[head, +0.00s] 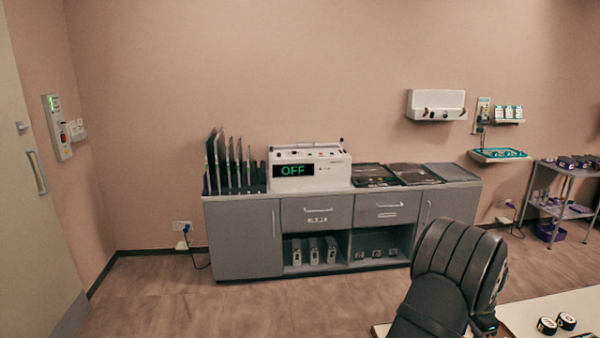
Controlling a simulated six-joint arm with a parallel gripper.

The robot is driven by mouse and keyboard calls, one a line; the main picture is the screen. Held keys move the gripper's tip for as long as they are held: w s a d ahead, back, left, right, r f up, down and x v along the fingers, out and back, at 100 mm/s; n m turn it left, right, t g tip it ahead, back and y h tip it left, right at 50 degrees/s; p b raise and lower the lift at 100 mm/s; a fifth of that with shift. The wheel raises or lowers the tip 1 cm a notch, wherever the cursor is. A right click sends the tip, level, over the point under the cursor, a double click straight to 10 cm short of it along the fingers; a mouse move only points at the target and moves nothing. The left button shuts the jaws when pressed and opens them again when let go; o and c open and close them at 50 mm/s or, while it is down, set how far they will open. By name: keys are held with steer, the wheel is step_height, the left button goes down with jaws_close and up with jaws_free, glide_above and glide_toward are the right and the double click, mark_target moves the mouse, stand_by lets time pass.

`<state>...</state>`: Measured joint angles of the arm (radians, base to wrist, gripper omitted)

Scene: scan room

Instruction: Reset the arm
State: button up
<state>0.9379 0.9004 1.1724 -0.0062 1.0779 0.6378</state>
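A black, ribbed, rounded form (455,272) rises at the bottom right, in front of the cabinet's right end. It may be part of my arm; I cannot tell for sure. No gripper fingers show in the head view, so I cannot see what my gripper holds or where its tips are.
A light table (540,308) at the bottom right bears small black-and-white round items (546,326). A grey cabinet (243,240) along the wall carries a white device (325,166) reading "OFF", upright dark plates (222,165) and flat dark panels. A cart (562,198) stands right. Floor at left is clear.

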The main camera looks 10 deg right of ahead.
step_height(320, 180, down, 2)
steer(key=shift+f, duration=0.1)
steer(key=r, duration=0.2)
steer(key=s+r, duration=0.1)
steer(key=r, duration=0.2)
steer(key=shift+d+r, duration=0.1)
steer(key=shift+r, duration=0.15)
steer(key=s+a+r, duration=0.1)
steer(key=s+r, duration=0.3)
steer(key=s, duration=0.7)
steer(key=s+r, duration=0.3)
steer(key=s, duration=0.8)
steer(key=s+a+r, duration=0.1)
steer(key=s+r, duration=0.3)
steer(key=s, duration=0.7)
steer(key=w+d+f, duration=0.2)
steer(key=w+f, duration=0.4)
steer(key=w, duration=0.5)
steer(key=shift+f, duration=0.2)
